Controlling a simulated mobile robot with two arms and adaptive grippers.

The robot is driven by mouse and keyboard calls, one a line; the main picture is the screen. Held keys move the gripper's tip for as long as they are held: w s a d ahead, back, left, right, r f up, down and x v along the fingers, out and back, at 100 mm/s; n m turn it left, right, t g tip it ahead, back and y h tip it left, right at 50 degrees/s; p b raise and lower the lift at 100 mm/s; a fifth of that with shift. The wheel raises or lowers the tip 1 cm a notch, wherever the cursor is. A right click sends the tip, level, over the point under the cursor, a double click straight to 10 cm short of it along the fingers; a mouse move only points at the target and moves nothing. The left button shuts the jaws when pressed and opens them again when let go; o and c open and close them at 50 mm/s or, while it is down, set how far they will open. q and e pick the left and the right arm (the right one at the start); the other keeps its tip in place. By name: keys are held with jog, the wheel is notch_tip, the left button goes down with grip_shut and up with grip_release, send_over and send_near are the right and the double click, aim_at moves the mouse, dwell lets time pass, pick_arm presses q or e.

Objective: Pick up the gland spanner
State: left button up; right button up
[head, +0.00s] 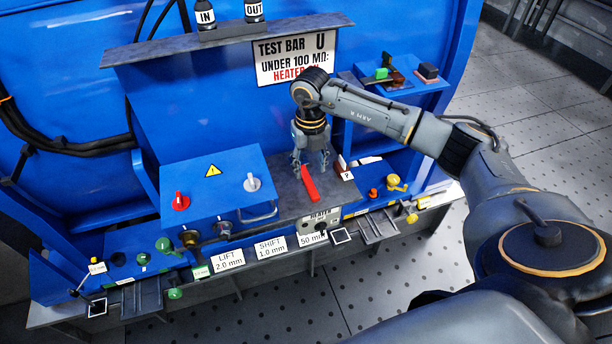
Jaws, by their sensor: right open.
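A red, flat, bar-shaped tool (309,183), which looks like the gland spanner, lies on the dark grey shelf (285,203) in front of the blue cabinet. I cannot make out its jaw end, so I am not sure of it. My right gripper (311,170) points down just above and behind the red tool, with its fingers apart and nothing seen between them. I cannot tell whether a fingertip touches the tool. My left gripper is not in view.
A blue box (215,190) with a red knob and a white knob stands left of the tool. A small blue shelf (400,90) with small parts is at the back right. Yellow and red fittings (394,182) are at the right.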

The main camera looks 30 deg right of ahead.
aim_at(309, 182)
jog(key=f, duration=0.1)
jog(key=f+p, duration=0.1)
jog(key=f, duration=0.3)
jog(key=shift+w, duration=0.25)
jog(key=shift+d+f, duration=0.1)
jog(key=shift+f, duration=0.15)
jog(key=shift+c, duration=0.7)
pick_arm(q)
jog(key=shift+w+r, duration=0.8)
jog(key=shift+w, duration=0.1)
pick_arm(e)
grip_shut()
